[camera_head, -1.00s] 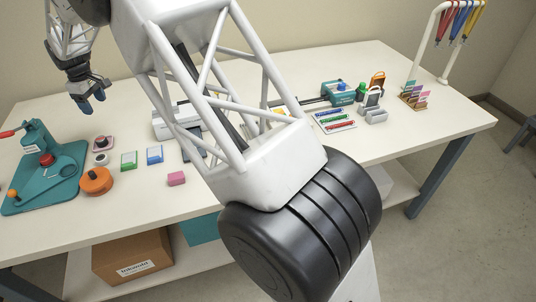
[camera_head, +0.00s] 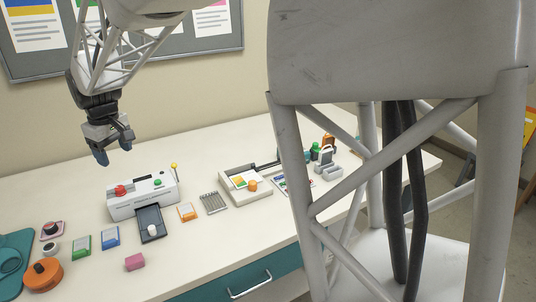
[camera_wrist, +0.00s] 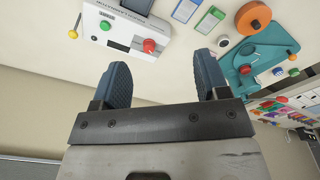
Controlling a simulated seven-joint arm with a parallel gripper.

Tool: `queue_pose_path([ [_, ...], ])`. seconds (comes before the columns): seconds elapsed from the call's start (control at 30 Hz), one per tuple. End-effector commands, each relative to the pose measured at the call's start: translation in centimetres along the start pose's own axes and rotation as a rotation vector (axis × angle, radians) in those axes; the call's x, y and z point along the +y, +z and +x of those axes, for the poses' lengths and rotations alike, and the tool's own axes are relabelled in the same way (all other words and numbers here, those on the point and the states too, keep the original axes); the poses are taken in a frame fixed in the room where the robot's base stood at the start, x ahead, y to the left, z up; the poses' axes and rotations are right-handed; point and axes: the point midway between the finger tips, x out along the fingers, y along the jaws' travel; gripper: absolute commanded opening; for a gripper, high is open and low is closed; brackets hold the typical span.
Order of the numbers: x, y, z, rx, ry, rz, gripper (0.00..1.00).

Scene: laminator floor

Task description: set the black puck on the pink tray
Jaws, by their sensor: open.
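A small pink tray (camera_head: 42,236) lies at the left of the table in the head view. A small black round piece, seemingly the black puck (camera_head: 51,227), shows on top of it; at this size I cannot be sure how it sits. A white round piece with a dark top (camera_head: 51,248) stands just in front of the tray. My gripper (camera_head: 116,155) is open and empty, high above the back of the table, to the right of the tray. Its two blue fingers (camera_wrist: 163,85) stand apart in the wrist view, with nothing between them.
A white laminator (camera_head: 143,196) with a red knob stands right of the tray. An orange disc (camera_head: 42,275), green and blue boxes (camera_head: 110,237) and a pink block (camera_head: 134,262) lie nearby. A teal press (camera_head: 12,262) stands at the left edge. The table's front strip is mostly clear.

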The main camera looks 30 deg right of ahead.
Motion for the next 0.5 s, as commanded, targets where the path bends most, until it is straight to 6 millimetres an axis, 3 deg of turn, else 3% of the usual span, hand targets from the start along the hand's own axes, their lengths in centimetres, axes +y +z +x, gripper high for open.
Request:
queue_pose_path([
  [0.13, 0.5, 4.8, -2.2, 0.021, 0.012, 0.067, 0.68],
  [0.5, 0.4, 16.1, -4.1, 0.044, 0.029, 0.233, 0.68],
])
